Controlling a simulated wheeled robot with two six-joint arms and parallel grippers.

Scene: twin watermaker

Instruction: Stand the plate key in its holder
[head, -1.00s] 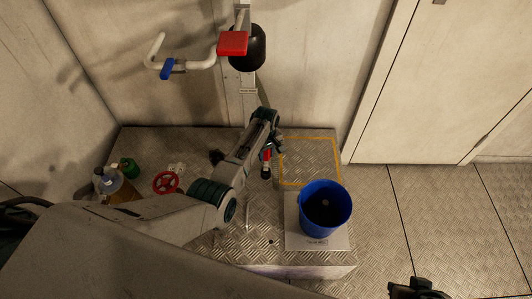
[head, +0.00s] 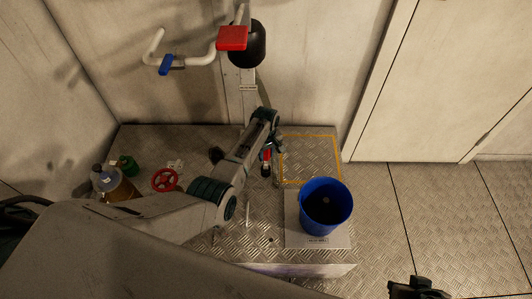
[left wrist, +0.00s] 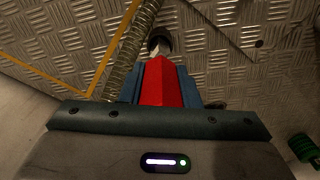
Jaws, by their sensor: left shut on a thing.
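My left gripper (head: 272,149) is shut on a red piece with a dark end, which I take to be the plate key (head: 266,156). In the left wrist view, its red body (left wrist: 160,85) sits between the blue-grey fingers, and a pale tip meets or overlaps a dark round part. The gripper is over the metal deck, left of the yellow-outlined square. A ribbed metal rod or tube (left wrist: 130,48) runs beside the key there. I cannot tell which part is the holder. My right gripper (head: 418,289) is partly cut off at the bottom edge.
A blue bucket (head: 326,207) stands on a pale plate at the deck's right front. A red valve wheel (head: 165,180), a green-capped item (head: 127,166) and a bottle (head: 110,184) are at left. Pipes with red (head: 232,38) and blue handles are on the back wall.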

